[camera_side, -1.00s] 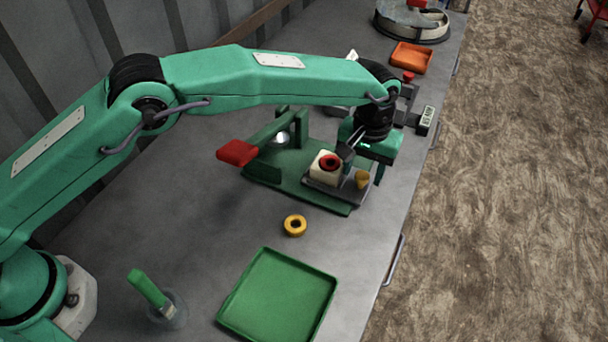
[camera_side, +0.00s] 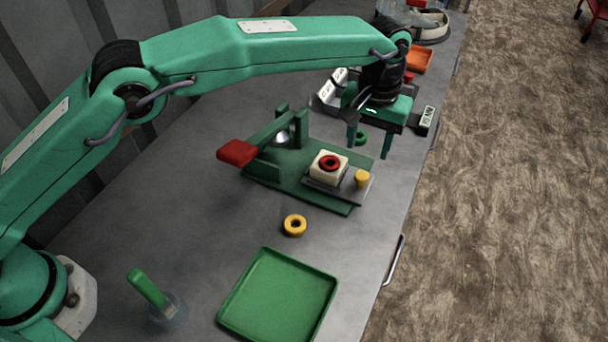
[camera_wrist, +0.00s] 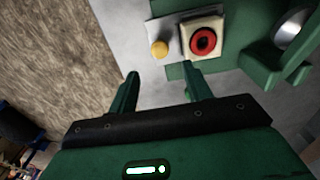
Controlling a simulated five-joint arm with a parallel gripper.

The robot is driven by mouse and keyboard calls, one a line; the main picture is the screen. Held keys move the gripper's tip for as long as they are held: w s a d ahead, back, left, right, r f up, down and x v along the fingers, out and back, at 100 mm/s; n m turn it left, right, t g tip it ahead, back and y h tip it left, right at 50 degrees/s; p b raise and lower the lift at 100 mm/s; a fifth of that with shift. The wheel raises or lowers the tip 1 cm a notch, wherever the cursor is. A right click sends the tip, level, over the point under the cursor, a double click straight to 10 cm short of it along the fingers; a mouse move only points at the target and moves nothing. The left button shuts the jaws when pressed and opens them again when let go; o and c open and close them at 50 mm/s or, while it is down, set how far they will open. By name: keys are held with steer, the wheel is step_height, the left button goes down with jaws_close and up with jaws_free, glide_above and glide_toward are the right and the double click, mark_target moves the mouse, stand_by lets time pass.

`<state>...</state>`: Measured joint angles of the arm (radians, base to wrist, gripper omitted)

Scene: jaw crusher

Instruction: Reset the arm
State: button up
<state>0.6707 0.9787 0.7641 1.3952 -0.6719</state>
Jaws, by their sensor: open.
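My gripper (camera_side: 369,148) is open and empty, raised above the bench beyond the green jaw crusher. In the wrist view its two fingers (camera_wrist: 165,90) are spread apart with nothing between them. The crusher (camera_side: 300,176) has a red handle (camera_side: 237,153) at its left. A yellow knob (camera_side: 362,178) stands beside the block.
A yellow ring (camera_side: 295,225) lies on the bench before the crusher. An empty green tray (camera_side: 277,300) and a green-handled tool (camera_side: 151,289) are in front. A green ring (camera_side: 361,138) lies behind the crusher, partly near my fingers. An orange tray (camera_side: 419,60) is farther back.

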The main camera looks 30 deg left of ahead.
steer(key=s+a+r+t+h, duration=0.1)
steer(key=s+a+r, duration=0.2)
steer(key=a+r, duration=0.75)
steer(key=s+a+r+t, duration=0.2)
steer(key=s+a+r, duration=0.35)
steer(key=a, duration=0.85)
steer(key=s+a+f+t+y, duration=0.1)
steer(key=s+a+f+t, duration=0.1)
steer(key=s+a, duration=1.3)
steer(key=s+f, duration=0.1)
steer(key=s, duration=0.3)
steer(key=shift+f+t, duration=0.3)
